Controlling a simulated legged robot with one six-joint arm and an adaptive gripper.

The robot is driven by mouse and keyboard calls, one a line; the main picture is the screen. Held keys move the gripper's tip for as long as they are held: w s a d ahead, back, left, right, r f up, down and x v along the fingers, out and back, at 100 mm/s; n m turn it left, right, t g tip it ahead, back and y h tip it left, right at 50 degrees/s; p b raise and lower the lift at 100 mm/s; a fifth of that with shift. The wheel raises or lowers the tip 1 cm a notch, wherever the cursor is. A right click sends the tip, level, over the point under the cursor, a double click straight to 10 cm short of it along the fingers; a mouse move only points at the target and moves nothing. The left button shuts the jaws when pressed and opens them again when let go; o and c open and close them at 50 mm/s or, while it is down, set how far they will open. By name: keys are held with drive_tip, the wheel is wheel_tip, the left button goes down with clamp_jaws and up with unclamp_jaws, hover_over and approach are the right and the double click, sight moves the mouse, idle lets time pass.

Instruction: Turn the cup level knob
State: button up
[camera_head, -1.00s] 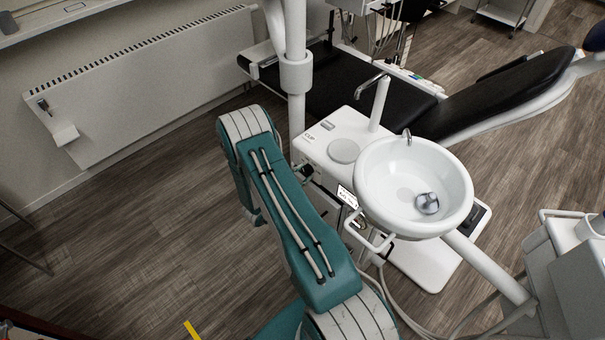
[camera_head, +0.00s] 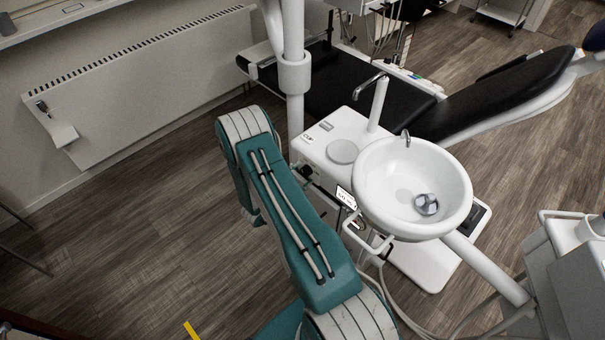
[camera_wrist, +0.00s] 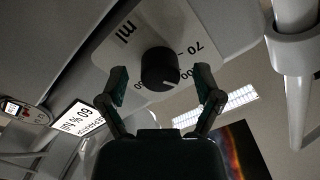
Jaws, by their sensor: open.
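The cup level knob (camera_wrist: 160,68) is a round black dial in the wrist view. It sits on a light panel (camera_wrist: 122,52) marked "ml" with numbers such as 70 around the dial. My gripper (camera_wrist: 162,88) is open, with one finger on each side of the knob in the picture and a visible gap to it. Whether the fingertips reach the knob's depth I cannot tell. In the head view my teal arm (camera_head: 290,215) reaches toward the side of the white dental unit (camera_head: 318,150).
A white basin (camera_head: 375,180) with a metallic object (camera_head: 426,204) in it juts out beside the unit. A white pole (camera_head: 295,75) stands behind my arm. Wooden floor (camera_head: 130,250) is clear at left.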

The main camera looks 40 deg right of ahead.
drive_tip(key=s+a, duration=0.1)
drive_tip(key=a, duration=1.1)
drive_tip(key=shift+f, duration=0.2)
drive_tip(key=shift+s, duration=0.1)
